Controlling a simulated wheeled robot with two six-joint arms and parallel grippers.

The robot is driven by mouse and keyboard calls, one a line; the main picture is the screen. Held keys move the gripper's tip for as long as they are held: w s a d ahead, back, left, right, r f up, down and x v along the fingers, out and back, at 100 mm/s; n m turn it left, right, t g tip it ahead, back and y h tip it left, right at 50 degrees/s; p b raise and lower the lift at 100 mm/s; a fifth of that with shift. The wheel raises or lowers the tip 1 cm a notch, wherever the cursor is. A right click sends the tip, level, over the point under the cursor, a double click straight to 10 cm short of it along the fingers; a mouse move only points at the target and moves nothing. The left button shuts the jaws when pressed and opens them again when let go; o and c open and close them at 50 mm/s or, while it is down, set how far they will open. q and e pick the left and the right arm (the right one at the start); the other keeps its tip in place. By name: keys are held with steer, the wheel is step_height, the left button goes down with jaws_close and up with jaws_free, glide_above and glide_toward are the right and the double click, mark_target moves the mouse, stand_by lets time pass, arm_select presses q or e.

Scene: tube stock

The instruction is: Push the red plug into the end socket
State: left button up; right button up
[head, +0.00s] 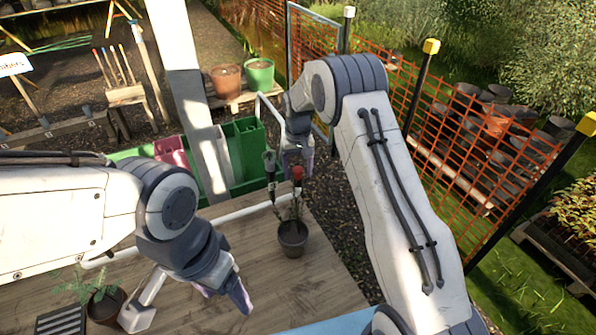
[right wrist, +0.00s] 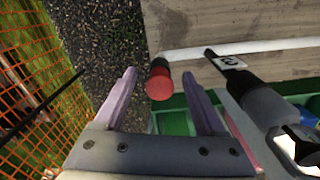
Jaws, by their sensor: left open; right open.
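The red plug (head: 297,173) stands near the far end of the white pipe, above the plant pot. My left gripper (head: 222,292) is open and empty over the table, left of the pot.
A dark plant pot (head: 292,239) stands on the wooden table (head: 310,290). A grey upright fitting (head: 269,162) is just left of the plug. Another potted plant (head: 104,305) is front left. Green crates (head: 243,152) stand behind the table; an orange mesh fence (head: 450,150) is right.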

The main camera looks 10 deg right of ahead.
step_height(320, 180, up, 9)
steer(key=b, duration=0.2)
steer(key=shift+r+b, duration=0.2)
steer(key=shift+b, duration=0.1)
steer(key=shift+r, duration=0.45)
steer(key=shift+s, duration=0.15)
steer(key=s+d+f+t, duration=0.1)
steer(key=s+f, duration=0.1)
steer(key=s, duration=1.1)
steer(key=s+d+f+t, duration=0.1)
steer(key=s+t, duration=0.1)
steer(key=s, duration=1.1)
steer(key=s+a+r+n+g, duration=0.1)
steer(key=s+a+n, duration=0.1)
steer(key=s+a, duration=0.2)
steer(key=s+a+r+n+g, duration=0.1)
steer(key=s+a+r+n, duration=0.1)
steer(key=s+a+n, duration=0.1)
steer(key=s+a+r+n+g+y, duration=0.1)
steer(key=s+a+r+n, duration=0.1)
steer(key=s+a, duration=0.4)
steer(key=shift+a+n+b, duration=0.35)
steer(key=shift+n, duration=0.05)
steer(key=shift+w, duration=0.1)
